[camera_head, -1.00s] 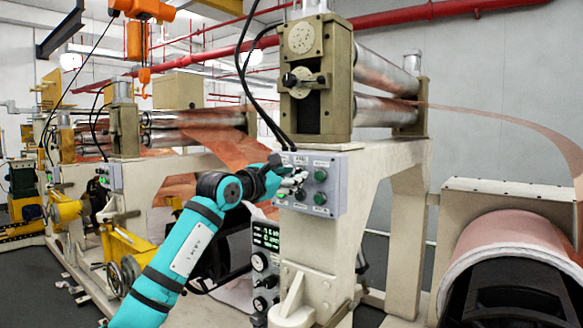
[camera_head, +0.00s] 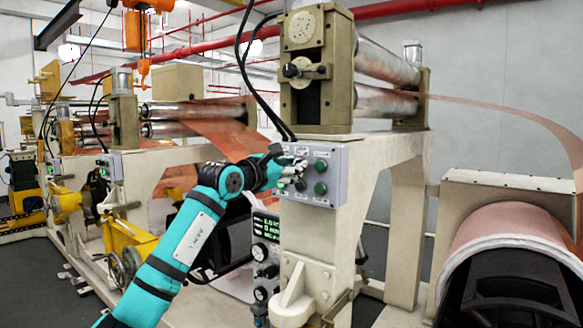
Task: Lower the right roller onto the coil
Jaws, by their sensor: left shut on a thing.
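My left gripper (camera_head: 291,172) is at the grey control box (camera_head: 335,175) on the front of the near machine, over the box's left part. It is shut on a small control there, whose exact shape my fingers hide. Dark green buttons (camera_head: 321,165) show just to its right. Above the box are the machine's upper roller (camera_head: 388,66) and lower roller (camera_head: 387,103), both metal, with a visible gap between them. The copper coil (camera_head: 512,236) lies at the lower right in a pale frame. My right gripper is not in view.
A copper foil strip (camera_head: 500,107) runs from the rollers to the right edge. A grey panel with a lit green display (camera_head: 266,228) stands below the box. An orange hoist (camera_head: 135,30) hangs at the upper left. Black cables (camera_head: 243,70) run down to the box.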

